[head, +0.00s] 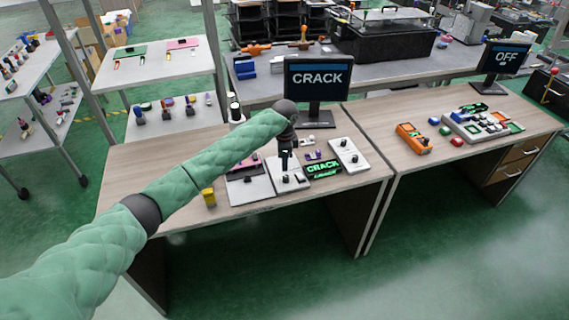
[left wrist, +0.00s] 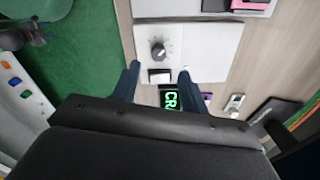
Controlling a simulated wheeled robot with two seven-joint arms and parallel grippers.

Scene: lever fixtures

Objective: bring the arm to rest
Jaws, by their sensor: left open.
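My left arm reaches in from the left in the head view. Its gripper (head: 287,158) is over the lever fixtures on the near wooden table (head: 135,165). In the left wrist view the two fingers of the left gripper (left wrist: 159,72) are apart with nothing held between them. Beyond and between them lies a white fixture plate (left wrist: 207,47) with a black dial (left wrist: 158,51) and a small switch (left wrist: 160,76). In the head view a white plate (head: 291,186) is below the gripper, partly hidden by it. My right gripper is not in view.
A white plate with black knobs (head: 350,153), a green-lettered CRACK sign (head: 322,169) and a yellow block (head: 209,197) are near the arm. A monitor (head: 318,78) reading CRACK stands behind. An orange device (head: 413,139) is on the right table.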

